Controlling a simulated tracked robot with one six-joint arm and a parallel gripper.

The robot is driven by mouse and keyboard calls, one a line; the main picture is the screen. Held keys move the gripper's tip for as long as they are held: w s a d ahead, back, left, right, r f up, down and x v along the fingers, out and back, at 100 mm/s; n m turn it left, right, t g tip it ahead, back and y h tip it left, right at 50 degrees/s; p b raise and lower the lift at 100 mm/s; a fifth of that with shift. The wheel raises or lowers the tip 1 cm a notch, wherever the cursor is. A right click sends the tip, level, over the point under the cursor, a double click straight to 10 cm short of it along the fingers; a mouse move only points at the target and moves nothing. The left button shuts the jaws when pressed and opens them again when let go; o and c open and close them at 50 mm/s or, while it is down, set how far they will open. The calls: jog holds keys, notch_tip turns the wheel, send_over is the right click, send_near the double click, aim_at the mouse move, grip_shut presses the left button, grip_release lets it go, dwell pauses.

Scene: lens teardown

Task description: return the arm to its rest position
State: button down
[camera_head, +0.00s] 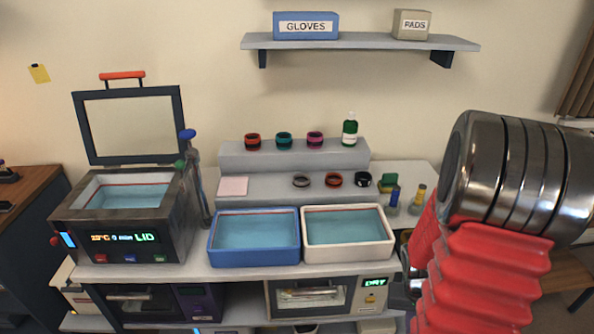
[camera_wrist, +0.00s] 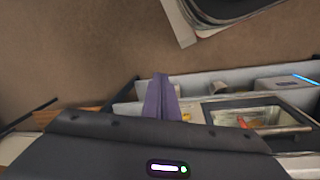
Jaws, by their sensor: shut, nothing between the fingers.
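My gripper (camera_wrist: 161,98) shows in the wrist view as purple fingers pressed together, with nothing between them. It points over a plain brown surface, and I see no object touching the fingertips. In the head view my arm, with a red ribbed sleeve and a banded metal section, fills the right side. I cannot make out the gripper's fingers there.
A bench holds an open-lidded bath (camera_head: 125,195), a blue tray (camera_head: 253,262) and a white tray (camera_head: 350,253), both with bluish liquid. Several rings and a green bottle (camera_head: 349,132) stand on grey steps behind. A shelf (camera_head: 360,41) is above. Small bottles stand near my arm.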

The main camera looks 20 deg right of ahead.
jog(key=w+a+r+n+t, duration=0.1)
jog(key=a+r+n+t, duration=0.2)
jog(key=a+r, duration=1)
jog(key=w+a+r+n+t+y, duration=0.1)
jog(key=a+r+n+t, duration=0.2)
jog(key=a+r, duration=1.1)
notch_tip(320, 180, up, 3)
jog(key=shift+w+a+f+n+t, duration=0.1)
jog(key=shift+w+a+n+t, duration=0.2)
jog(key=shift+w+n+t, duration=0.15)
